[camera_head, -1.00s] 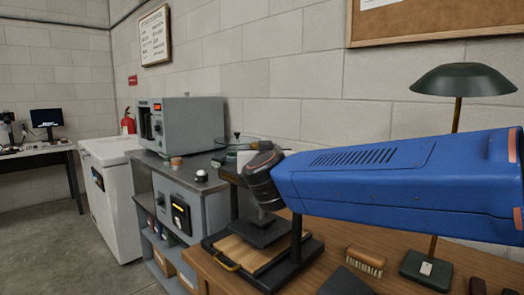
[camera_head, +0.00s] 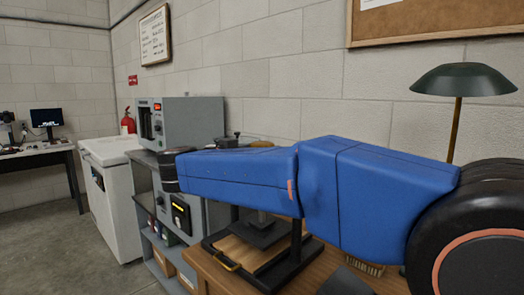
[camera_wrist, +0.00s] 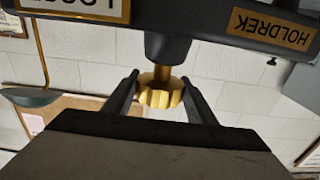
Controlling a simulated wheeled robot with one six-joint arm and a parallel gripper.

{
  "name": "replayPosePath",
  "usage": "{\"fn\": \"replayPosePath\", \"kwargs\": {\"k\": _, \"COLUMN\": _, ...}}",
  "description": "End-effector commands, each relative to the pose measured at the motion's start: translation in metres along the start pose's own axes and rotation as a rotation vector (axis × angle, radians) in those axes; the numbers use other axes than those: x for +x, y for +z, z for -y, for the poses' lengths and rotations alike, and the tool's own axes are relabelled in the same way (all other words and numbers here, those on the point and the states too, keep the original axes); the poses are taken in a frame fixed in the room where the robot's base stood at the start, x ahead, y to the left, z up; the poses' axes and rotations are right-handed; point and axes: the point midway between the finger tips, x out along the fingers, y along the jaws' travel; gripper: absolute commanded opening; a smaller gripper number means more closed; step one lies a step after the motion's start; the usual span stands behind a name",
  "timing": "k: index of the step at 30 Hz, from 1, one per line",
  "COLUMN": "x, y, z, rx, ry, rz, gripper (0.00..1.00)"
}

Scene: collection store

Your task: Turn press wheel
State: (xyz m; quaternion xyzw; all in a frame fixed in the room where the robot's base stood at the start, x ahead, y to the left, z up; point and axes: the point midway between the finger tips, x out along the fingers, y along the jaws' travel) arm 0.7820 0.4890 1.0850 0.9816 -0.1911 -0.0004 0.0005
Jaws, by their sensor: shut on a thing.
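The press (camera_head: 292,262) stands on the wooden bench in the head view. Its dark plate (camera_head: 263,234) sits above a wooden board with a brass handle at the front. My blue arm covers its upper part, and my gripper is hidden there. In the wrist view, which is upside down, my gripper (camera_wrist: 160,82) has its two dark fingers on either side of a scalloped brass wheel (camera_wrist: 161,98). It is shut on this wheel. The wheel sits on a brass stem from the dark crossbeam (camera_wrist: 205,25), which bears brass labels, one reading HOLDREK.
The wooden bench (camera_head: 225,284) holds a green lamp (camera_head: 462,80) at the right and a brush (camera_head: 366,268), partly hidden by my arm. A grey cabinet with an oven-like device (camera_head: 190,122) and a white chest (camera_head: 112,160) stand left. Open floor lies front left.

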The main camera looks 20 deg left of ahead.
Motion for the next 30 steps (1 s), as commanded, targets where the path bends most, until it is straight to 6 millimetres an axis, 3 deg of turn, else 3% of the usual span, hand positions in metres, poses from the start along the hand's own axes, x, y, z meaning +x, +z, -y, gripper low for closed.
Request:
{"fn": "replayPosePath", "kwargs": {"k": 9, "x": 0.0008, "y": -0.0005, "z": 0.0005, "rx": 0.002, "ry": 0.111, "rz": 0.0, "gripper": 0.28}}
{"fn": "replayPosePath", "kwargs": {"k": 25, "x": 0.0011, "y": -0.0013, "z": -0.0001, "rx": 0.001, "ry": 0.13, "rz": -0.002, "gripper": 0.28}}
{"fn": "replayPosePath", "kwargs": {"k": 26, "x": 0.0011, "y": -0.0013, "z": -0.0001, "rx": 0.002, "ry": 0.13, "rz": -0.002, "gripper": 0.58}}
{"fn": "replayPosePath", "kwargs": {"k": 27, "x": 0.0011, "y": -0.0013, "z": -0.0001, "rx": 0.002, "ry": 0.13, "rz": -0.002, "gripper": 0.68}}
{"fn": "replayPosePath", "kwargs": {"k": 30, "x": 0.0009, "y": -0.001, "z": -0.0001, "rx": 0.001, "ry": 0.13, "rz": -0.001, "gripper": 0.7}}
